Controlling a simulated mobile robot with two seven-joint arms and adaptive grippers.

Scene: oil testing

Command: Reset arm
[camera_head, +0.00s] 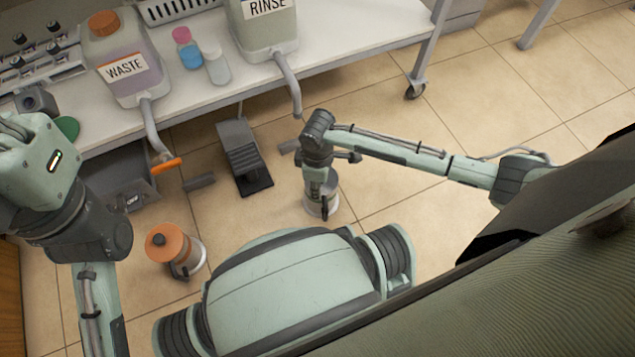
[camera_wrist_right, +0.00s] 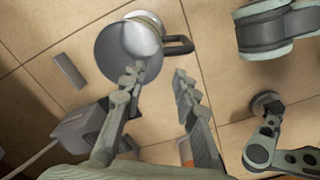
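My right gripper (camera_head: 324,208) points down toward the floor in the head view. In the right wrist view my right gripper (camera_wrist_right: 158,80) shows two fingers spread apart with nothing between them. A round metal pot with a dark handle (camera_wrist_right: 128,50) is on the floor beyond the fingertips; the left finger overlaps its edge in the picture. I cannot tell the gap between them. The pot (camera_head: 332,199) is partly hidden behind my right gripper in the head view. My left arm (camera_head: 45,165) is raised at the left; its gripper is not in view.
A white table (camera_head: 350,40) holds a waste jug (camera_head: 135,80), a rinse jug (camera_head: 265,25) and small bottles. A dark pedal (camera_head: 243,160) and an orange-topped canister (camera_head: 170,243) stand on the floor. Tiled floor (camera_head: 500,90) is clear at right.

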